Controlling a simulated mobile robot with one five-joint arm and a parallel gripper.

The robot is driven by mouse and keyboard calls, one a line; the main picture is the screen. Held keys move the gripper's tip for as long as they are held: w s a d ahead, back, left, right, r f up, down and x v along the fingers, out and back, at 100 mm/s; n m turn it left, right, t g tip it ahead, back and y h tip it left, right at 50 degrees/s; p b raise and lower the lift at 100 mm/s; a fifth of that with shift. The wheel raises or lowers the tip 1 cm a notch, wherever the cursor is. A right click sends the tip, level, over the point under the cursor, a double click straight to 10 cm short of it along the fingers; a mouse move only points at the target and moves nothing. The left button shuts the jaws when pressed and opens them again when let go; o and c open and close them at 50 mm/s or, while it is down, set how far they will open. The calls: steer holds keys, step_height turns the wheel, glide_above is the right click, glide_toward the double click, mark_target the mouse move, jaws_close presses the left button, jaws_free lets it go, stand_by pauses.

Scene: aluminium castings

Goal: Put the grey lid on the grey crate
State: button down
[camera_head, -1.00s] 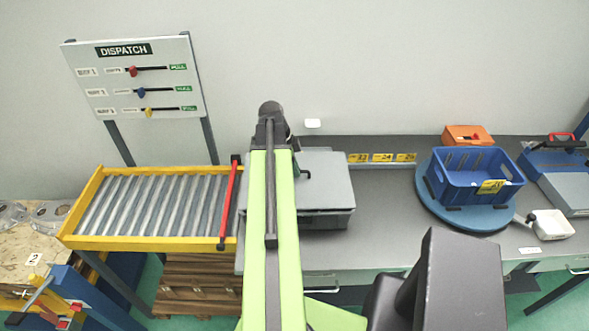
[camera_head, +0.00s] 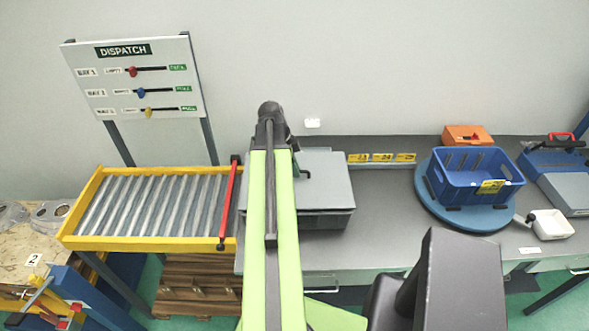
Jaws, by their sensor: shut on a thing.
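The grey lid (camera_head: 325,185) shows to the right of my green arm, above the grey crate (camera_head: 325,222) on the bench. Its top looks roughly level and in line with the crate. A dark line runs between lid and crate, and I cannot tell whether they touch. My gripper (camera_head: 302,173) is mostly hidden behind my arm. Only a small dark part shows by the middle of the lid, and the gripper is shut on the lid. The left part of the lid and crate is hidden by my arm.
A yellow-framed roller conveyor (camera_head: 150,243) with a red bar (camera_head: 229,205) lies close on the left. A blue crate (camera_head: 470,185) stands on a blue turntable (camera_head: 433,200) to the right. The grey bench (camera_head: 385,225) is clear between.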

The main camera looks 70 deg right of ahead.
steer(key=shift+f, duration=0.2)
steer(key=shift+f+b, duration=0.35)
steer(key=shift+b, duration=0.2)
steer(key=shift+f+b, duration=0.5)
steer(key=shift+b, duration=0.05)
steer(key=c, duration=1.4)
jaws_free()
steer(key=shift+r, duration=0.15)
steer(key=p+v, duration=1.6)
steer(key=v, duration=0.1)
steer(key=shift+p, duration=0.35)
steer(key=shift+r, duration=0.1)
